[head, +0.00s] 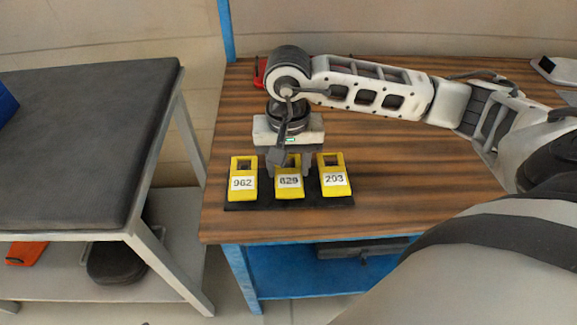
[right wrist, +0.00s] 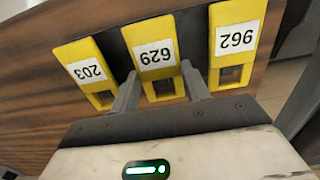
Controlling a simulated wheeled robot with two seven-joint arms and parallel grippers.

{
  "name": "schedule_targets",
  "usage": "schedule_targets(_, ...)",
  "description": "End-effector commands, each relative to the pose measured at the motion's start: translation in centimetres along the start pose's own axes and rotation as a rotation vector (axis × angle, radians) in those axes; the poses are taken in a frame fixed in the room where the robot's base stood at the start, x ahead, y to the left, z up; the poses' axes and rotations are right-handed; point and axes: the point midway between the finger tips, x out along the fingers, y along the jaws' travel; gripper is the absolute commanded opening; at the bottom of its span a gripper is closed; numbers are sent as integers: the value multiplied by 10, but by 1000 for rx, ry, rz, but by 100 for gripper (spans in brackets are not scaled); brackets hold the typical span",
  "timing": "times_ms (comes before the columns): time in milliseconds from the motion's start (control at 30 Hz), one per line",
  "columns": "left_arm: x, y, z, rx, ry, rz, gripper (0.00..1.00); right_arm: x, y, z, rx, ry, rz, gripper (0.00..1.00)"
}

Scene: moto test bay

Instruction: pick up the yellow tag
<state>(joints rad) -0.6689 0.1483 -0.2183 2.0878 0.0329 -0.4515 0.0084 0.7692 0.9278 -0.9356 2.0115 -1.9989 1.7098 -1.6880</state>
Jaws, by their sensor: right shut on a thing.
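Three yellow tags lie in a row on a black mat (head: 262,205) on the wooden table: the left tag (head: 242,195) reads 962, the middle tag (head: 289,193) reads 629, and the right tag (head: 334,191) seems to read 203. My right gripper (head: 289,165) reaches down over the middle tag from behind. In the right wrist view, its two fingers (right wrist: 161,88) stand on either side of the middle tag (right wrist: 143,34), shut on its slotted end. The neighbouring 203 tag (right wrist: 92,88) and 962 tag (right wrist: 234,40) lie outside the fingers. My left gripper is out of view.
The wooden table (head: 400,190) is clear to the right of the mat. A red object (head: 260,72) sits at the back left. A dark-topped bench (head: 80,135) stands to the left across a gap. A light device (head: 555,70) lies at the far right.

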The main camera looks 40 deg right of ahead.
Motion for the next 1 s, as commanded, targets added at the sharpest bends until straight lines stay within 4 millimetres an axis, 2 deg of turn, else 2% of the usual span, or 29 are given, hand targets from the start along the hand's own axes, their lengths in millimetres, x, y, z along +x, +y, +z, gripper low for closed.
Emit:
schedule_targets(267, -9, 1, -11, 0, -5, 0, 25, -10, 0, 0, 0, -1, 0, 25)
schedule_targets(367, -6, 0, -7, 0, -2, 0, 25, -24, -1, -1, 0, 5, -5, 25)
schedule_targets(433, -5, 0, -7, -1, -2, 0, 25, -40, -1, -1, -2, 7, -4, 25)
schedule_targets(700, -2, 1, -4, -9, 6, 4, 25, -100, -46, 39, -11, 4, -7, 25)
schedule_targets(800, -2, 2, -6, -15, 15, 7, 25, -111, -65, 57, -10, 3, -5, 25)
schedule_targets(1000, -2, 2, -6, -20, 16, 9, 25, -128, -91, 81, -4, 4, -2, 25)
